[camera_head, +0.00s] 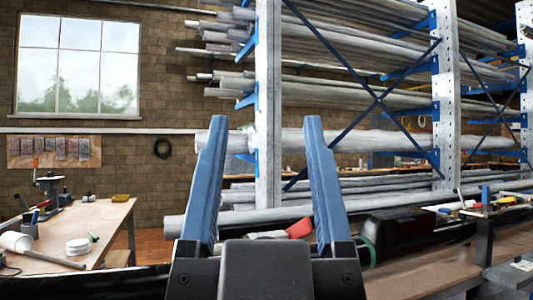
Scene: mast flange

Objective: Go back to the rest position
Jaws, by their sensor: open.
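My gripper (264,135) is in the lower middle of the head camera view. Its two blue fingers point up and stand wide apart, with nothing held between them. Through the gap I see grey pipes, a white rack post and part of a red object (299,228) behind the fingers. The dark gripper body hides what lies directly below.
A wooden bench (112,214) with a white cup (15,241), a round white tin (78,247) and tools stands at left. A tall rack (446,120) of long pipes fills the middle and right. A cluttered workbench (405,278) lies at lower right. Floor shows at left-centre.

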